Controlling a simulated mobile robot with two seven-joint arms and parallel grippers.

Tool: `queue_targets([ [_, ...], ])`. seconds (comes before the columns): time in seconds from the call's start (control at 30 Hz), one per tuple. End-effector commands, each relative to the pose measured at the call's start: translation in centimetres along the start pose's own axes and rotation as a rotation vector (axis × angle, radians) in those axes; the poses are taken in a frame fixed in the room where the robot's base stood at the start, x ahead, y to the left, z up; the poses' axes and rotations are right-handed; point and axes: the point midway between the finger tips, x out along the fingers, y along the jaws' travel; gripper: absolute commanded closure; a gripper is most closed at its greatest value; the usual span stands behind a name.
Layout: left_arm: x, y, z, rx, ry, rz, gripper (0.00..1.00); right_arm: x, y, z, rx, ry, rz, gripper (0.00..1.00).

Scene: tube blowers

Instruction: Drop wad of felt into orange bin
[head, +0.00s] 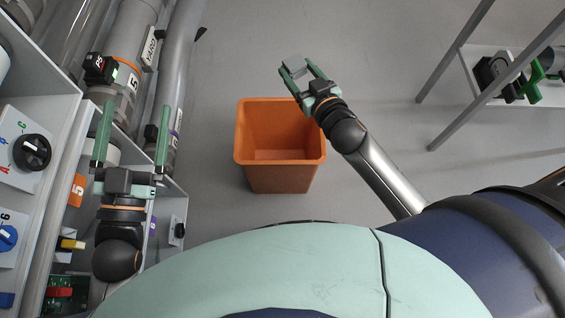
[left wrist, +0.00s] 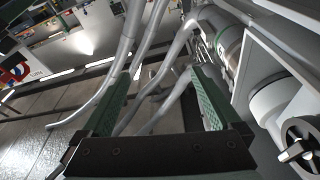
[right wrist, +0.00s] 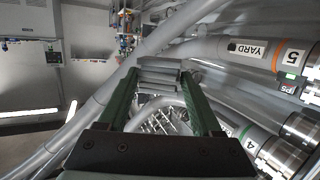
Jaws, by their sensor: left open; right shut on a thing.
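The orange bin (head: 281,180) stands open on the floor in the middle of the head view, and the inside that shows looks empty. My right gripper (head: 296,70) is just beyond the bin's far right corner, higher than its rim. It is shut on a small grey wad of felt (head: 295,62) at its fingertips. The felt (right wrist: 158,76) also shows between the green fingers in the right wrist view. My left gripper (head: 135,108) is open and empty at the left, in front of the tubes. Its spread fingers show in the left wrist view (left wrist: 160,75).
Grey tubes (head: 176,80) with numbered bands and a panel with knobs (head: 30,152) line the left side. A metal-legged shelf (head: 478,75) holding green and black parts stands at the right. The floor (head: 375,60) around the bin is clear.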

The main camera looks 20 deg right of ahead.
Motion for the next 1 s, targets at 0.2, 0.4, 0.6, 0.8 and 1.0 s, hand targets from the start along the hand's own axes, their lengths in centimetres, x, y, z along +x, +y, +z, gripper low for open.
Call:
queue_targets([
  [0.2, -1.7, 1.4, -3.3, 0.077, 0.326, 0.028, 0.03, 4.0, -0.7, 11.0, 0.003, -0.003, -0.053, 0.95],
  [0.4, -3.7, 2.3, -6.3, 0.119, 0.518, 0.047, 0.03, 5.7, -1.2, 16.0, 0.008, -0.004, -0.088, 0.95],
  [0.6, -4.5, 2.7, -7.4, 0.131, 0.584, 0.055, 0.03, 6.2, -1.4, 17.4, 0.011, -0.003, -0.1, 0.95],
  [0.8, -4.8, 3.0, -6.2, 0.115, 0.581, 0.061, 0.03, 6.4, -1.4, 18.6, 0.011, -0.004, -0.101, 0.95],
  [1.0, -5.2, 3.6, -3.7, 0.105, 0.568, 0.07, 0.03, 6.8, -1.5, 20.8, 0.009, -0.004, -0.101, 0.95],
])
